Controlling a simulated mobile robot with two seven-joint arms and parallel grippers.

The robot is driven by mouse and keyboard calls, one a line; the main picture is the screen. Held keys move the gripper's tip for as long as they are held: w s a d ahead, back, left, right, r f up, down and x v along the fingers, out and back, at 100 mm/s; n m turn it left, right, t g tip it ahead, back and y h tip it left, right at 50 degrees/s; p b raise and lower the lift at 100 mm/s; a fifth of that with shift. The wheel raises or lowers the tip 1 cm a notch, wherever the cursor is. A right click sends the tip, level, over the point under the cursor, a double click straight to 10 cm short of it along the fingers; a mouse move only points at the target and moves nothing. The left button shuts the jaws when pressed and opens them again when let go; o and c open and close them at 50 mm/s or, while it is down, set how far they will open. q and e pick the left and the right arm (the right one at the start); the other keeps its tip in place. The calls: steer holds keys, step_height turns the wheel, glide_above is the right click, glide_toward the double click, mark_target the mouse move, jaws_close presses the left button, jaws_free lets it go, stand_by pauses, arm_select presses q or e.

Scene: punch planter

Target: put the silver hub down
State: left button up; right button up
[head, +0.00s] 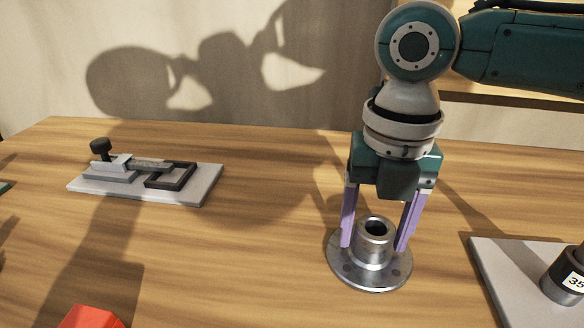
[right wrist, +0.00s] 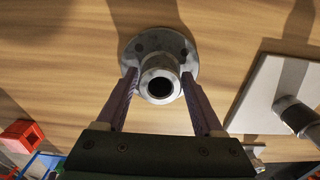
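The silver hub (head: 372,268), a round flange with an upright hollow neck, sits flat on the wooden table in the head view. It also shows in the right wrist view (right wrist: 160,66), where I look down at its bore. My right gripper (head: 376,243) points down over the hub, its two purple fingers on either side of the neck. In the right wrist view the fingers (right wrist: 159,73) stand slightly apart from the neck, with a narrow gap on each side. My left gripper cannot be made out.
A red block (head: 90,318) is at the front edge. A pale plate (head: 500,275) with a dark cylinder marked 35 (head: 562,280) stands at the right. The table between clamp and hub is clear.

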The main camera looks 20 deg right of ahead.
steer(key=shift+o, duration=1.3)
